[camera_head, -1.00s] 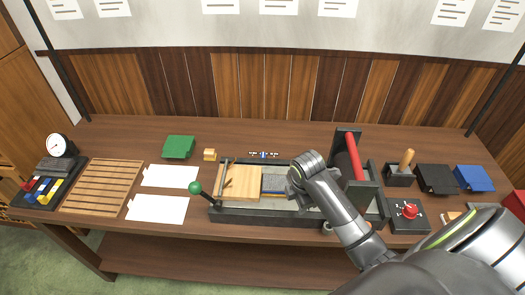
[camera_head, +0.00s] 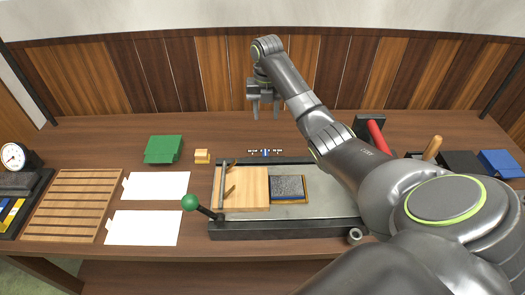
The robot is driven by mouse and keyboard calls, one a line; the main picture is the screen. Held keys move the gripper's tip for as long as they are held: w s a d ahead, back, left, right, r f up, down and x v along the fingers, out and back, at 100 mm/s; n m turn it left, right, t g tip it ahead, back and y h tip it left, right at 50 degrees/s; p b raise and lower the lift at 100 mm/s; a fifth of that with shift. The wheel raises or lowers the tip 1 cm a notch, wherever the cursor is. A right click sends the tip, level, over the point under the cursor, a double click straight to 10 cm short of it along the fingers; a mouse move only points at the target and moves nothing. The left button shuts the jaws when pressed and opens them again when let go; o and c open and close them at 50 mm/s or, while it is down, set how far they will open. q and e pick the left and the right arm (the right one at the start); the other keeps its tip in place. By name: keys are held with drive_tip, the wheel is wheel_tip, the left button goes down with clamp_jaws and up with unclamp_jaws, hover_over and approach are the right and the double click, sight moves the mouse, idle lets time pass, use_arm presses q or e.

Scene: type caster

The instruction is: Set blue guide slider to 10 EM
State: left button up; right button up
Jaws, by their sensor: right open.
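The blue guide slider (camera_head: 265,153) is a tiny blue piece in the middle of a short marked scale (camera_head: 253,152) behind the press bed; its markings are too small to read. My right gripper (camera_head: 264,116) is open and empty. It points down, appearing just above the slider in the picture, with its fingertips apart from it. The press bed (camera_head: 320,205) holds a wooden block (camera_head: 245,188) and a dark textured block (camera_head: 288,187) with a blue edge. My left gripper is out of view.
A green-knobbed lever (camera_head: 190,202) stands at the bed's left front. A green box (camera_head: 163,149), a small wooden block (camera_head: 202,156) and white sheets (camera_head: 155,187) lie to the left.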

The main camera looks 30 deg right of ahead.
wheel_tip(320, 180, down, 4)
drive_tip(key=r+b, duration=0.1)
drive_tip(key=b, duration=0.6)
approach(265, 152)
drive_tip(key=shift+s, duration=0.1)
wheel_tip(265, 152, down, 7)
drive_tip(key=shift+f+p, duration=0.1)
drive_tip(key=shift+p, duration=0.45)
drive_tip(key=shift+f, duration=0.9)
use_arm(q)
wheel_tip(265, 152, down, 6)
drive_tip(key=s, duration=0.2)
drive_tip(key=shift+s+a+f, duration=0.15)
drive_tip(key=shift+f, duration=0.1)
use_arm(e)
clamp_jaws()
